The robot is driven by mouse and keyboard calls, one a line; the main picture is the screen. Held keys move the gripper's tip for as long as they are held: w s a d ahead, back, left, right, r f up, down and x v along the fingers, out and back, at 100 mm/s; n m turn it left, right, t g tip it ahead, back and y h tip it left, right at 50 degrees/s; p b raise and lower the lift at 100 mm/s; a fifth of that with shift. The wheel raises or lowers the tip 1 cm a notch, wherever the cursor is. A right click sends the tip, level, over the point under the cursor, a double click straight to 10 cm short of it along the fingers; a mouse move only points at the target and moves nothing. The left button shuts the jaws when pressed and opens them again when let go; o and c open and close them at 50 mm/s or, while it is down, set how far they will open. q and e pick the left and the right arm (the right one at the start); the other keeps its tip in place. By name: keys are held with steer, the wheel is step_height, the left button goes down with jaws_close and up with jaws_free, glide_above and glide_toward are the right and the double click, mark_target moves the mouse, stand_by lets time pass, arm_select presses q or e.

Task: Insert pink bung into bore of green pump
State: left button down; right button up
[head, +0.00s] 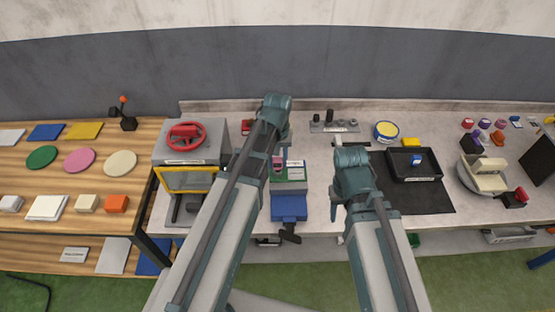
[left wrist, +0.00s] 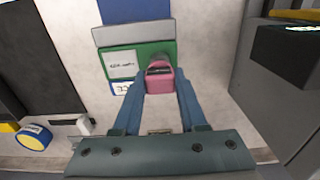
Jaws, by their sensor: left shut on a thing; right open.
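The green pump (head: 296,174) stands on the bench at the middle, behind a blue block; its green face with white labels fills the upper middle of the left wrist view (left wrist: 150,50). My left gripper (left wrist: 160,88) is shut on the pink bung (left wrist: 160,82), which also shows in the head view (head: 278,163). The bung is at the pump's green face, with a dark grey rounded part just beyond it. The bore is hidden, and I cannot tell whether the bung's tip is in it. My right gripper (head: 352,162) is open and empty, right of the pump; its fingertips are mostly hidden.
A machine with a red handwheel (head: 186,135) stands left of the pump. A black tray (head: 414,164) on a dark mat lies to the right. A yellow-and-blue round tub (head: 386,132) and a grey rack (head: 334,126) are behind. A clear strip of bench lies right of the pump.

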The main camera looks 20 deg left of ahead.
mark_target(277, 159)
arm_select(q)
steer(key=shift+f+b, duration=1)
steer(key=shift+f, duration=0.1)
steer(key=shift+c, duration=1.9)
jaws_free()
steer(key=shift+r, duration=0.1)
step_height(277, 159, up, 14)
steer(key=p, duration=1.4)
